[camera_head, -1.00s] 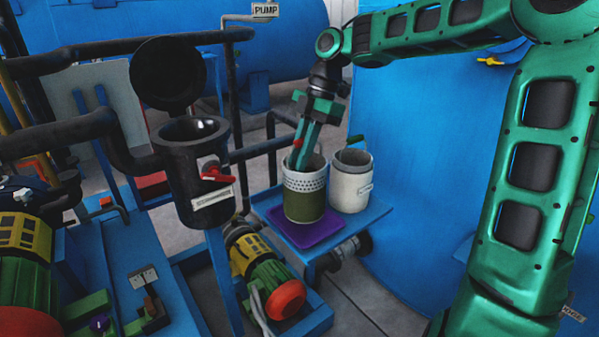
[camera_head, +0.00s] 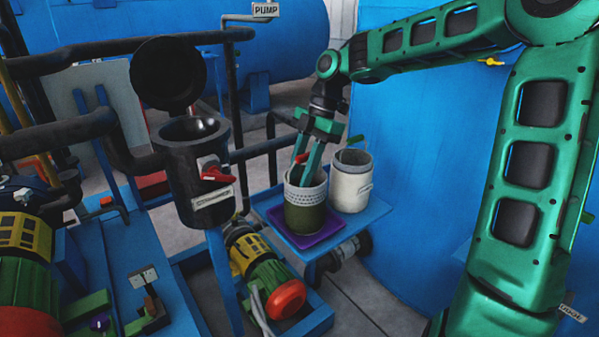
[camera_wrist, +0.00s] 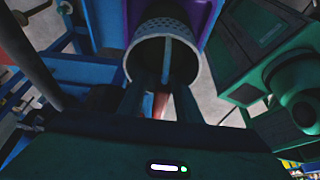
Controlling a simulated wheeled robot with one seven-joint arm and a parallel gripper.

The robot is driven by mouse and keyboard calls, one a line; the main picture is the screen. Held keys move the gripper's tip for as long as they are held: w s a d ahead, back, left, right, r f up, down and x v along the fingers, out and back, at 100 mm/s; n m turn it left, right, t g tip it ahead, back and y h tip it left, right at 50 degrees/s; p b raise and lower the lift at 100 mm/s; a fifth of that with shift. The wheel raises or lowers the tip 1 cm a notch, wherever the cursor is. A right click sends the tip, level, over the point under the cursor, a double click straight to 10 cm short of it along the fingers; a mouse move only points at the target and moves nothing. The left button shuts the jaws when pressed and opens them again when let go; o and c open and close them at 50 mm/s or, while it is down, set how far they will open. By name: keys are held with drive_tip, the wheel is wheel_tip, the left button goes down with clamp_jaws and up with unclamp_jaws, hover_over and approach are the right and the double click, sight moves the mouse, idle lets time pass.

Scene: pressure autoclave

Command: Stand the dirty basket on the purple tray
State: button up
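The dirty basket (camera_head: 305,212), olive green below with a pale perforated band above, stands upright on the purple tray (camera_head: 289,239) on a blue shelf. It also shows in the wrist view (camera_wrist: 178,27), with a pale bar across its mouth. My gripper (camera_head: 304,178) is above the basket, its fingers spread apart and reaching down at the mouth. In the wrist view my gripper (camera_wrist: 161,95) is open, with a red piece (camera_wrist: 160,104) between the fingers. The fingertips' exact contact with the basket is hidden.
A white pot (camera_head: 350,187) holding a grey vessel stands just right of the basket on the blue shelf (camera_head: 372,212). A dark autoclave vessel (camera_head: 193,175) with its lid (camera_head: 168,74) raised stands to the left. A large blue tank wall (camera_head: 420,150) rises behind on the right.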

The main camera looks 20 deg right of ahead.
drive_tip(key=v, duration=1.2)
idle(0.4)
